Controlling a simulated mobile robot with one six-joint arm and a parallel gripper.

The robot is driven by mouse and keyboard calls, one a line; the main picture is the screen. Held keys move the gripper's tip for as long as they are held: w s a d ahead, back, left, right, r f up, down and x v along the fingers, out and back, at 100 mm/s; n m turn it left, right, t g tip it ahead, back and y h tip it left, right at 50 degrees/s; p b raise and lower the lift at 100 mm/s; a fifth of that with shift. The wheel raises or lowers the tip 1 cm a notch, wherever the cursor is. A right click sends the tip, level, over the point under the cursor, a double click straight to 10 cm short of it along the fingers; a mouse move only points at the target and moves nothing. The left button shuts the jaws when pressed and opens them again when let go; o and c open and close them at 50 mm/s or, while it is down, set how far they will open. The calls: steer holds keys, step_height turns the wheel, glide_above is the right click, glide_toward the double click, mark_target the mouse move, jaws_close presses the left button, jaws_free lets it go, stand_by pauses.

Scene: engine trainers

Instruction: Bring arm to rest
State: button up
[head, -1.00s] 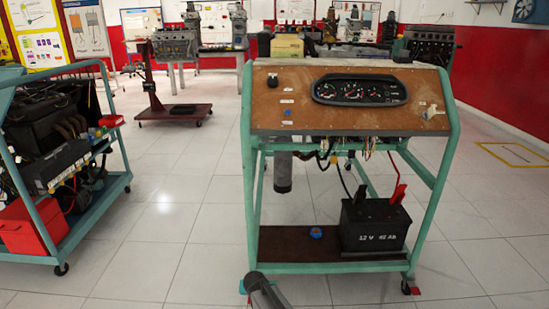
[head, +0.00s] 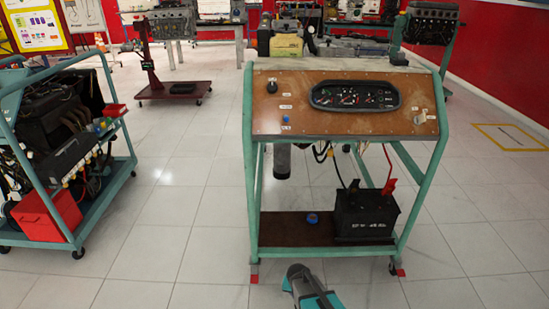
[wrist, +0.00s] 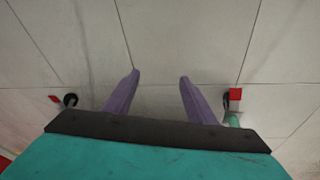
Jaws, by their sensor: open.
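My gripper (wrist: 160,76) is open and empty in the wrist view, its two purple fingers apart and pointing at the tiled floor. Bare floor shows between the fingers. Part of my arm, grey and teal, shows at the bottom middle of the head view, in front of the trainer stand. The gripper fingers cannot be made out in the head view. Two casters with red parts, one left (wrist: 70,99) and one right (wrist: 235,95), show outside the fingers in the wrist view.
The teal trainer stand (head: 249,185) has a gauge panel (head: 355,96). Its lower shelf (head: 285,228) carries a black battery (head: 365,215) and a blue roll (head: 312,218). A teal cart (head: 108,90) with a red box (head: 47,215) stands left. The floor between them is clear.

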steer(key=s+d+r+n+g+p, duration=0.1)
steer(key=s+d+r+g+p, duration=0.1)
steer(key=s, duration=0.8)
steer(key=s+d+r+n+g+y+p, duration=0.1)
steer(key=s+r+g+p, duration=0.2)
steer(key=s, duration=0.7)
steer(key=s+d+r+n+g+p, duration=0.1)
steer(key=s+d+r+g+p, duration=0.1)
steer(key=s+r+p, duration=0.4)
steer(key=shift+s+d+g+y+p, duration=0.35)
steer(key=shift+s+p, duration=0.2)
steer(key=shift+s, duration=1.9)
steer(key=shift+r, duration=0.1)
